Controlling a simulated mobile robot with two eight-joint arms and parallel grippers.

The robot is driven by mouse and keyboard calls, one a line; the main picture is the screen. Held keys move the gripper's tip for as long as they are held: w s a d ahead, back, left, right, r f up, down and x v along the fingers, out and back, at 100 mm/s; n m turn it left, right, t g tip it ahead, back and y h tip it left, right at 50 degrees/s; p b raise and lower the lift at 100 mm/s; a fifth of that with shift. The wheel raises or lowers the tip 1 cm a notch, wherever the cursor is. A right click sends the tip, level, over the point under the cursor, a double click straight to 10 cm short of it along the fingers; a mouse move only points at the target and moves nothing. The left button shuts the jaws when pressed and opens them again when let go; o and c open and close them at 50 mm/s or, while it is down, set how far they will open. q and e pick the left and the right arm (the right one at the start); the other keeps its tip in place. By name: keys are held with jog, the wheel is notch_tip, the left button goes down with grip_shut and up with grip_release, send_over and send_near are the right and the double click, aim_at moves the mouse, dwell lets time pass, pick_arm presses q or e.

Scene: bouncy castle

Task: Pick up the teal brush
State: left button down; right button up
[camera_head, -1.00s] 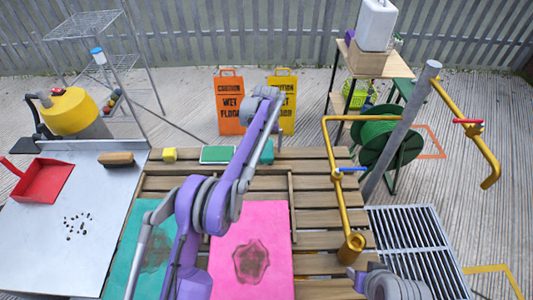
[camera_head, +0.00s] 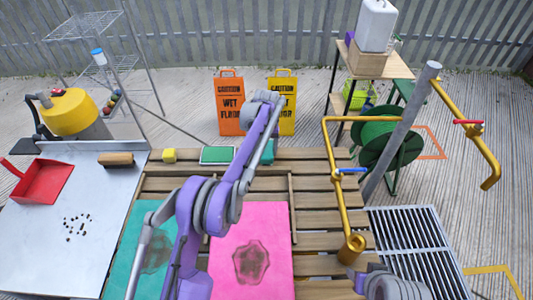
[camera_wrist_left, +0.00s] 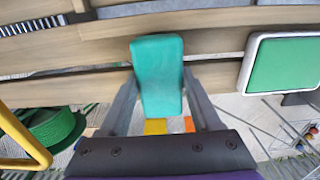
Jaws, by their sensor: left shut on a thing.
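The teal brush (camera_head: 267,153) is at the far edge of the slatted wooden table, partly hidden behind my left forearm in the head view. In the left wrist view the brush (camera_wrist_left: 158,70) lies between the two fingers of my left gripper (camera_wrist_left: 160,88). The gripper is shut on it. In the head view the left fingers are hidden by the arm. I cannot tell whether the brush is clear of the slats. My right gripper is not in view; only part of my right arm shows at the bottom right.
A yellow pipe (camera_head: 338,190) stands at the table's right. Pink (camera_head: 275,222) and teal (camera_head: 128,235) stained sheets lie in front. Two wet-floor signs (camera_head: 230,105) stand behind.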

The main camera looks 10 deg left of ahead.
aim_at(266, 149)
pick_arm(q)
notch_tip(266, 149, up, 10)
jog(key=shift+p, duration=0.5)
